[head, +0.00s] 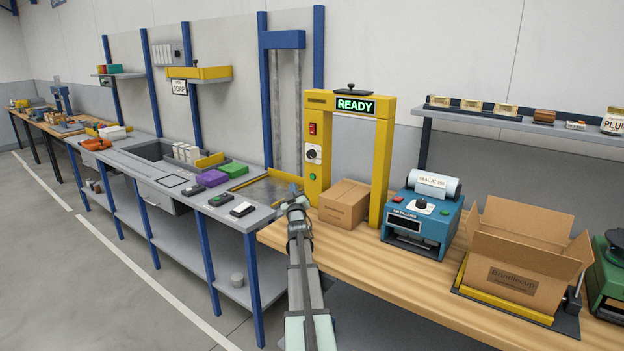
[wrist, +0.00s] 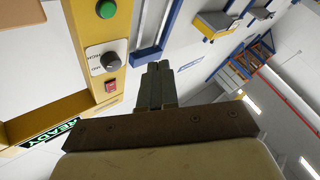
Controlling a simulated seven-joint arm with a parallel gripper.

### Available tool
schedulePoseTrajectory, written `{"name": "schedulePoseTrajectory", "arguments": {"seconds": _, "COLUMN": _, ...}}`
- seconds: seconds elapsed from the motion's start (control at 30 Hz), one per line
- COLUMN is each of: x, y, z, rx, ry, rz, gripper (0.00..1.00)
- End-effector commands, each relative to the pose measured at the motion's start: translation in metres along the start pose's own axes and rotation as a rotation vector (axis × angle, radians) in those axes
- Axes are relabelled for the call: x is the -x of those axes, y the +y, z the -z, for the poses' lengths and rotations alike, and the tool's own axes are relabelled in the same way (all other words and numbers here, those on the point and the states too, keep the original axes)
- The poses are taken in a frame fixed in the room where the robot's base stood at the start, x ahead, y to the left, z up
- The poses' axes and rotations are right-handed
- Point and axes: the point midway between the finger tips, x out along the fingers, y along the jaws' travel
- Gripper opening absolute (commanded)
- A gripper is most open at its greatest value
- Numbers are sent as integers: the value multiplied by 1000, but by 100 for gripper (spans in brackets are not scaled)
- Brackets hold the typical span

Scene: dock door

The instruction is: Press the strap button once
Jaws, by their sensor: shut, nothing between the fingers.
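The yellow strapping arch (head: 384,150) stands on the wooden bench with a lit green READY sign (head: 354,106). Its left post carries a red switch (head: 313,129), a dial (head: 313,153) and, below, a small green button (head: 313,175). In the wrist view the green button (wrist: 106,9) is at the top, above the dial (wrist: 110,62) and red switch (wrist: 111,86). A closed cardboard box (head: 344,204) sits under the arch. My gripper (head: 293,194) is shut and empty, in front of the post's lower left. In the wrist view, its fingers (wrist: 157,68) appear right of the panel, apart from the button.
A blue air-pillow machine (head: 422,222) stands right of the arch. Beyond it is an open carton (head: 522,270) on a yellow-edged base. A grey counter at left holds purple (head: 212,178) and green (head: 234,169) blocks and dark handheld devices.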

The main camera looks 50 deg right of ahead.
Motion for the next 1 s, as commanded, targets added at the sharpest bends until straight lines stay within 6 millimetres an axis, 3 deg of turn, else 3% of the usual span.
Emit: {"name": "schedulePoseTrajectory", "arguments": {"seconds": 1.0, "x": -60, "y": 43, "z": -43, "rx": 2, "ry": 0, "rz": 1, "gripper": 0}}
